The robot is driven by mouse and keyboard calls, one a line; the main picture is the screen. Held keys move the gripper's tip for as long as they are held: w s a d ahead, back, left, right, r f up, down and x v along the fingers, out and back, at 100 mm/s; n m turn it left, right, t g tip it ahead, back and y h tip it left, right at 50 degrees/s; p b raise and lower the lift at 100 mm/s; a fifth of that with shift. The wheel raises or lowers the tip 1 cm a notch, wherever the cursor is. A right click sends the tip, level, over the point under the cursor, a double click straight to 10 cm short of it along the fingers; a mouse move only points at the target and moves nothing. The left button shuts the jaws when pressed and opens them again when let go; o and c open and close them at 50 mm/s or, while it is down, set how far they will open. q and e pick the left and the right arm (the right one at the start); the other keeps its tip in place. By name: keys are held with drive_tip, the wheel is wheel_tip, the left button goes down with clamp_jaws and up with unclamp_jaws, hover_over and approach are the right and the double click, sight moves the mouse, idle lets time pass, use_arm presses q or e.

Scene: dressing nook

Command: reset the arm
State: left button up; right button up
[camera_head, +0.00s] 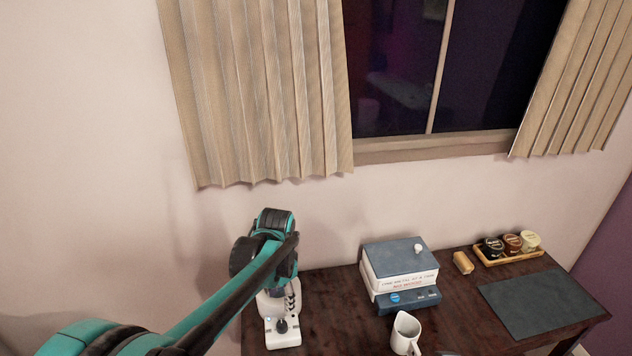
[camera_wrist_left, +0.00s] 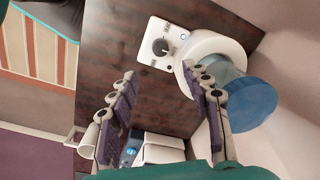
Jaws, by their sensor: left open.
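My left arm reaches in from the left in the head view, with the left gripper (camera_head: 290,292) pointing down over the left end of the dark wooden table (camera_head: 335,310). In the left wrist view the left gripper (camera_wrist_left: 159,74) has its two purple-padded fingers spread apart, with nothing between them. A white appliance with a black knob (camera_head: 284,337) stands right by the gripper and is partly hidden by it. In the wrist view its white body and blue top (camera_wrist_left: 250,102) show close beside one finger; I cannot tell whether they touch. My right gripper is not in view.
A stack of books (camera_head: 402,267) lies mid-table, with a white mug (camera_head: 405,334) in front. A small tan object (camera_head: 463,263), a tray of jars (camera_head: 510,257) and a dark mat (camera_head: 540,304) are to the right. The wall and curtain (camera_head: 262,95) stand behind.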

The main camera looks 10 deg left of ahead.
use_arm(q)
drive_tip(key=s+a+r+n+t, duration=0.1)
drive_tip(key=s+n+t, duration=0.2)
drive_tip(key=s, duration=0.5)
drive_tip(key=s+a+r+n+t, duration=0.2)
drive_tip(key=s+n, duration=0.3)
drive_tip(key=s, duration=0.4)
drive_tip(key=shift+t, duration=0.9)
drive_tip(key=shift+r, duration=0.1)
drive_tip(key=shift+r, duration=0.35)
